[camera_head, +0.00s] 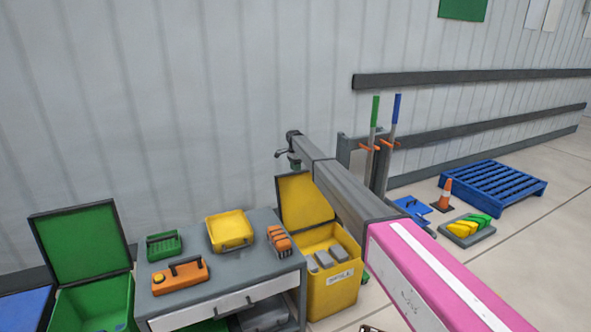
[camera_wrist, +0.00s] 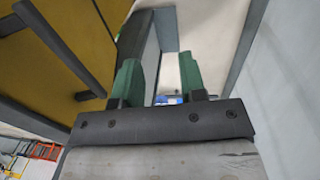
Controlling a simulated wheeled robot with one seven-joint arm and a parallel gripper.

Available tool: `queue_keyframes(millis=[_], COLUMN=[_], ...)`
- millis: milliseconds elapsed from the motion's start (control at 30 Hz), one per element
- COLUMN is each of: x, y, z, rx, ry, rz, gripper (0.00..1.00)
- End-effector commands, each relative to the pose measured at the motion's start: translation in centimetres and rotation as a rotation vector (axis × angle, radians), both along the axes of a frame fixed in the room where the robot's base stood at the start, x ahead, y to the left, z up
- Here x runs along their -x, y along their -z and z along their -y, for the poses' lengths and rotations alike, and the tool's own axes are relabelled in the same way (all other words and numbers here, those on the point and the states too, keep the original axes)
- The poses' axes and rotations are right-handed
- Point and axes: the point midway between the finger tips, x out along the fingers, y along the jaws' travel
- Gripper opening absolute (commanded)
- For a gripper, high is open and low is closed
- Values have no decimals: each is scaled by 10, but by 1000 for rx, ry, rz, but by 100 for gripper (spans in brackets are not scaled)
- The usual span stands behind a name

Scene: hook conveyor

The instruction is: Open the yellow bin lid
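The yellow bin (camera_head: 333,291) stands right of the workbench. Its yellow lid (camera_head: 303,203) is raised and leans back near the wall, and grey items show inside the bin. My gripper (camera_head: 293,160) is just above the lid's top edge, partly hidden by my own arm. In the wrist view my gripper's green fingers (camera_wrist: 160,75) are spread apart with nothing held between them. The dark-framed yellow lid (camera_wrist: 75,35) fills the upper left there, beside the left finger. I cannot tell whether that finger touches it.
The workbench (camera_head: 222,282) holds a yellow case (camera_head: 230,231), an orange toolbox (camera_head: 180,275) and a green box (camera_head: 164,245). A green bin (camera_head: 92,302) with raised lid stands left. Tools on a rack (camera_head: 372,150) stand behind my arm.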

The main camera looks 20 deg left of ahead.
Motion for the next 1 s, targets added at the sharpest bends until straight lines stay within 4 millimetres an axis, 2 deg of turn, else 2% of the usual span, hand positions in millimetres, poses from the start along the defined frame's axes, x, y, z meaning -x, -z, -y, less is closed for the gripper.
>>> queue_keyframes(millis=[267, 367, 700, 800, 1000], x=[-1, -2, -7, -8, -8], y=[-14, -27, -89, -101, -107], z=[-1, -3, -8, -9, -9], rx=[-1, -1, -1, -1, 1], ry=[0, 0, 0, 0, 0], rz=[1, 1, 1, 1, -1], gripper=[38, 38, 38, 38, 38])
